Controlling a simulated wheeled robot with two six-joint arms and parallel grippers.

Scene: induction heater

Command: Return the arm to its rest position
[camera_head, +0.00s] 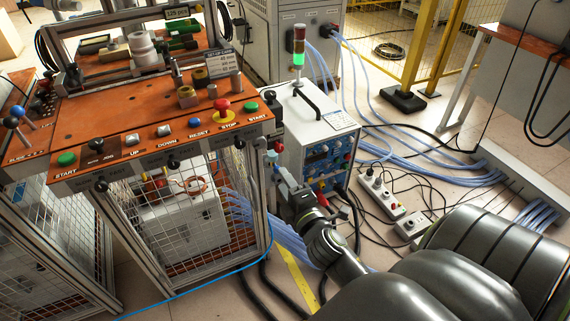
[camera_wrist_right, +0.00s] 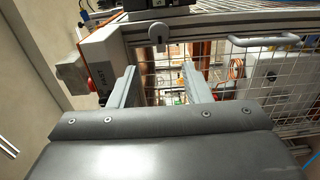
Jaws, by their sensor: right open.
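My right arm (camera_head: 335,250) reaches in from the lower right in the head view. Its gripper (camera_head: 279,172) is beside the right front corner of the orange-topped bench, below the bench top and in front of the white heater unit. In the right wrist view the gripper (camera_wrist_right: 159,70) has its two fingers apart with nothing between them. Beyond them are a mesh panel (camera_wrist_right: 225,60) and frame. A box with a red button (camera_wrist_right: 97,84) is left of the fingers. My left gripper is not in view.
The bench (camera_head: 120,145) has several buttons along its front and a wire mesh cage below. The white heater unit (camera_head: 318,125) carries a lit green signal light (camera_head: 298,58). Blue hoses (camera_head: 410,150), black cables and power strips (camera_head: 380,193) cover the floor at right.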

